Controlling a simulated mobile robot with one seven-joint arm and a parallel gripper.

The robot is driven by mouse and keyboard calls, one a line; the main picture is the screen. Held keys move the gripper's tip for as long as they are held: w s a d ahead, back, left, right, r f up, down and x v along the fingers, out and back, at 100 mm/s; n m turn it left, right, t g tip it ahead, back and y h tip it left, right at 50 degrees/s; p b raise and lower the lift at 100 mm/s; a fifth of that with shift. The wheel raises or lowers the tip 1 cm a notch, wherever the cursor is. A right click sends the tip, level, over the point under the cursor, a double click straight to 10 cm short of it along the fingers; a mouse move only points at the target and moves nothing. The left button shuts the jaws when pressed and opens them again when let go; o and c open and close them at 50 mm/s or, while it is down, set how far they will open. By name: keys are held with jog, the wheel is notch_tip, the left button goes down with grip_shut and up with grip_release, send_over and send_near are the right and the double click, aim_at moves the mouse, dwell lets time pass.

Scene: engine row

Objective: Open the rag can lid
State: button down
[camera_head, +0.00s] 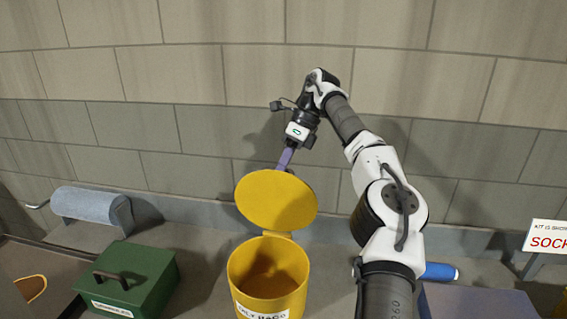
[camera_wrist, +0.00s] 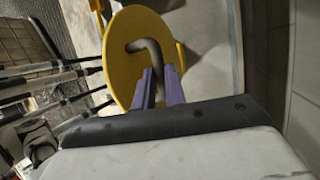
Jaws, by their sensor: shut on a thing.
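The yellow rag can (camera_head: 252,279) stands at the bottom centre of the head view with its mouth open. Its round yellow lid (camera_head: 275,200) is swung up and tilted back above the rear rim, joined there by a hinge tab. My gripper (camera_head: 285,160) is behind the lid's upper edge, with purple fingers pointing down at it. In the wrist view, the lid (camera_wrist: 122,75) carries a dark bent handle (camera_wrist: 147,46). My gripper (camera_wrist: 159,84) is shut on this handle, which runs between the fingers. In the head view the lid hides the handle.
A green metal box (camera_head: 135,275) stands left of the can, with a blue-grey roll (camera_head: 90,203) behind it. A blue cylinder (camera_head: 441,271) and a sign (camera_head: 548,238) are at the right. The block wall (camera_head: 200,140) rises close behind the lid and my arm.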

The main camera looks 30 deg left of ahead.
jog(key=shift+f, duration=0.5)
jog(key=c, duration=1.8)
grip_release()
jog(key=o, duration=0.3)
jog(key=shift+w+f, duration=0.1)
jog(key=shift+w, duration=0.15)
jog(key=shift+o, duration=0.2)
jog(key=shift+s+r, duration=0.1)
jog(key=shift+r, duration=0.15)
